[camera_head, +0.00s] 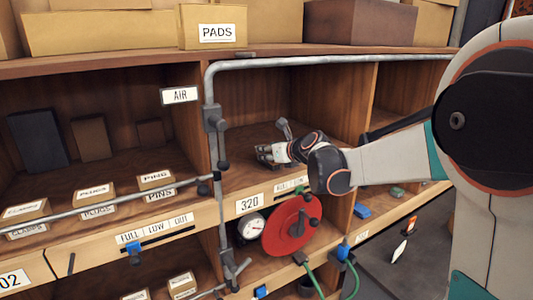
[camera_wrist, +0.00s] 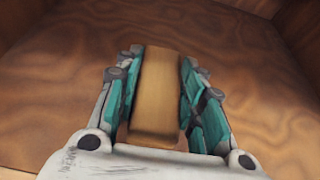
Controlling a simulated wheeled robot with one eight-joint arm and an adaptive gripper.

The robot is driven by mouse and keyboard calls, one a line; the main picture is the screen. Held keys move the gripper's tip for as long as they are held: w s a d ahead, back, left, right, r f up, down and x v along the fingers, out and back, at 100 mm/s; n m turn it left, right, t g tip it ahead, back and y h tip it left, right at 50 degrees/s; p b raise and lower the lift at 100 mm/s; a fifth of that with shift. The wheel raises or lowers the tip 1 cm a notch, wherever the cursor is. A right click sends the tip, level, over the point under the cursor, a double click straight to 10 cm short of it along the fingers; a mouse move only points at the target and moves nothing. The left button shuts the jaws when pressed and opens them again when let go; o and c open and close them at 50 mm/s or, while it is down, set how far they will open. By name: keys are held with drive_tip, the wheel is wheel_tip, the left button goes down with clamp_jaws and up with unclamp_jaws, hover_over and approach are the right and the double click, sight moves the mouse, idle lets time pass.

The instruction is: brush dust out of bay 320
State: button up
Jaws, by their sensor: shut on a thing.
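Bay 320 is the wooden compartment above the "320" label (camera_head: 249,203), with its bare floor (camera_head: 238,180) showing in the head view. My gripper (camera_head: 266,155) is inside this bay, low over the floor. In the wrist view my gripper (camera_wrist: 157,85) has its teal-padded fingers on both sides of a tan, wood-coloured block (camera_wrist: 156,95), which looks like the brush's handle. Any bristles are hidden. Brown, mottled bay floor (camera_wrist: 60,100) lies around and beyond the fingers. I cannot tell dust from wood grain, or whether the brush touches the floor.
A grey pipe (camera_head: 330,60) runs along the bay's top and down its left side, with a valve fitting (camera_head: 215,120). A red disc (camera_head: 291,225) and a dial gauge (camera_head: 251,226) sit below. Small labelled boxes (camera_head: 95,194) stand in the left bay.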

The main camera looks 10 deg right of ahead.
drive_tip(key=shift+w+d, duration=0.15)
drive_tip(key=shift+d, duration=0.25)
drive_tip(key=shift+s+a+b, duration=0.15)
drive_tip(key=shift+s+a, duration=0.1)
drive_tip(key=shift+a, duration=0.55)
drive_tip(key=shift+s+a+b, duration=0.15)
drive_tip(key=shift+s+a, duration=0.05)
drive_tip(key=shift+a, duration=0.6)
drive_tip(key=shift+s+a+f, duration=0.1)
drive_tip(key=shift+s+a, duration=0.1)
drive_tip(key=shift+a, duration=0.3)
drive_tip(key=shift+w+d+b, duration=0.15)
drive_tip(key=shift+d+b, duration=0.05)
drive_tip(key=shift+d, duration=0.3)
drive_tip(key=shift+w+d+b, duration=0.15)
drive_tip(key=shift+d+b, duration=0.05)
drive_tip(key=shift+d, duration=0.3)
drive_tip(key=shift+w+d+r+p, duration=0.1)
drive_tip(key=shift+r+p, duration=0.3)
drive_tip(key=shift+r, duration=0.3)
drive_tip(key=shift+r+p, duration=0.45)
drive_tip(key=shift+r, duration=0.4)
